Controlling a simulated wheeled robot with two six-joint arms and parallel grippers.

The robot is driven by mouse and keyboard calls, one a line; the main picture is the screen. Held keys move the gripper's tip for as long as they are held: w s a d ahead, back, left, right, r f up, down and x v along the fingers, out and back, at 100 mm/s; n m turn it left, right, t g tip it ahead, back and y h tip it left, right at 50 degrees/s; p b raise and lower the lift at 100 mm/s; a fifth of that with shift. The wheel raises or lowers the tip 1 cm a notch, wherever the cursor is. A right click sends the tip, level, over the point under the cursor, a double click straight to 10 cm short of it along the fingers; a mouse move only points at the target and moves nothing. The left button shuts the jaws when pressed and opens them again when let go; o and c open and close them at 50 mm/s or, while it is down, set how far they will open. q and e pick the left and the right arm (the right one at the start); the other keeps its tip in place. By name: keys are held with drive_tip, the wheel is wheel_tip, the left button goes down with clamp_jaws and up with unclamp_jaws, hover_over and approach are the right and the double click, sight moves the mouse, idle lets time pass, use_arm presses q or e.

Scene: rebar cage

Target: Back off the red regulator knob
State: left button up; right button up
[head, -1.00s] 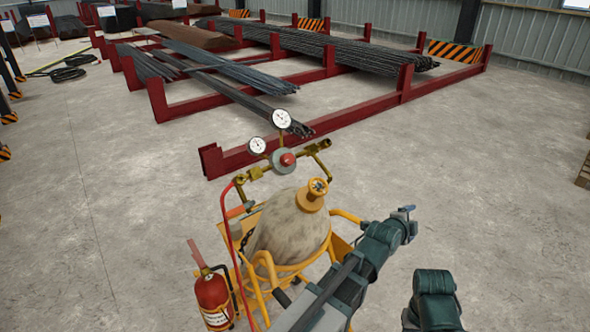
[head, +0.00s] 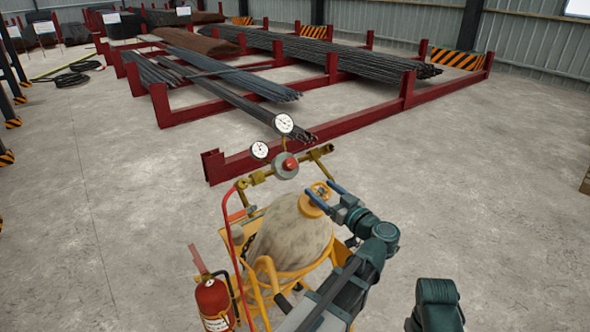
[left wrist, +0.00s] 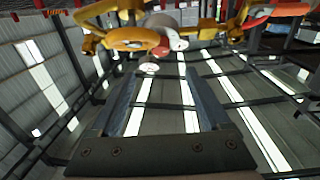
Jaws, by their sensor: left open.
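The red regulator knob (head: 290,164) sits at the centre of a round grey regulator body (head: 281,171), between two brass pipe arms. My left gripper (head: 322,189) is open and empty. In the head view its blue fingers overlap the cylinder's yellow valve top (head: 316,205), to the lower right of the knob and apart from it; contact with the valve cannot be judged. In the left wrist view, both fingers of the left gripper (left wrist: 160,78) stand apart with nothing between them. My right gripper is out of view.
Two pressure gauges (head: 283,123) rise above the regulator. A red hose (head: 230,232) runs down the left of the yellow cart (head: 262,290). A fire extinguisher (head: 213,300) hangs at its left. Red racks (head: 235,163) with rebar stand behind.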

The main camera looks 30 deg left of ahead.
sight(295, 166)
use_arm(q)
drive_tip(key=x, duration=1.4)
drive_tip(key=shift+s, duration=0.1)
drive_tip(key=shift+d, duration=0.1)
clamp_jaws()
drive_tip(key=n+g, duration=0.1)
drive_tip(key=w+n+g+y, duration=0.1)
drive_tip(key=n, duration=0.1)
drive_tip(key=shift+d, duration=0.1)
drive_tip(key=n+g, duration=0.2)
drive_tip(key=n, duration=0.1)
drive_tip(key=shift+s+n, duration=0.15)
drive_tip(key=shift+n, duration=0.15)
unclamp_jaws()
